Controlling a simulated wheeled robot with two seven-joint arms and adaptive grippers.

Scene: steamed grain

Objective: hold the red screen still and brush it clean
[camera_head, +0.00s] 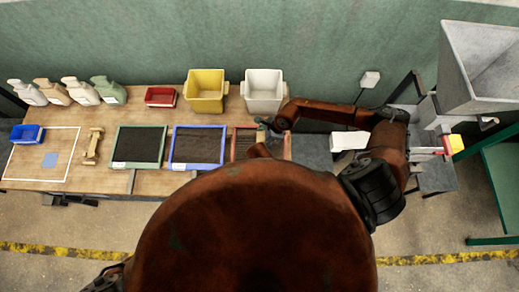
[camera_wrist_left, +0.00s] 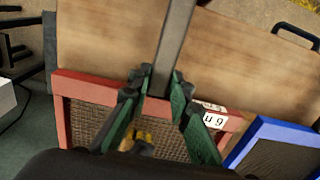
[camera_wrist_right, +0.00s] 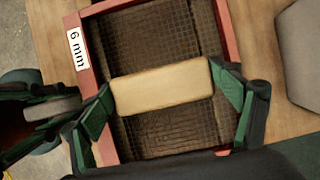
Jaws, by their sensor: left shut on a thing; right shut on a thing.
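The red screen (camera_head: 236,148), a mesh in a red frame, lies on the wooden table beside the blue-framed screen, partly hidden by my arm. Its frame also shows in the left wrist view (camera_wrist_left: 85,86) and the right wrist view (camera_wrist_right: 230,25), with a "6 mm" label. My right gripper (camera_wrist_right: 172,98) is shut on a pale wooden brush block (camera_wrist_right: 160,86) over the mesh. Its bristles are hidden, so contact with the mesh is unclear.
A blue screen (camera_head: 173,150) and a green screen (camera_head: 114,152) lie to the left. Yellow (camera_head: 205,88) and white (camera_head: 264,88) bins and a small red tray (camera_head: 160,96) stand behind. A wooden tool (camera_head: 93,146), a blue tray (camera_head: 27,133) and several jugs are at the left.

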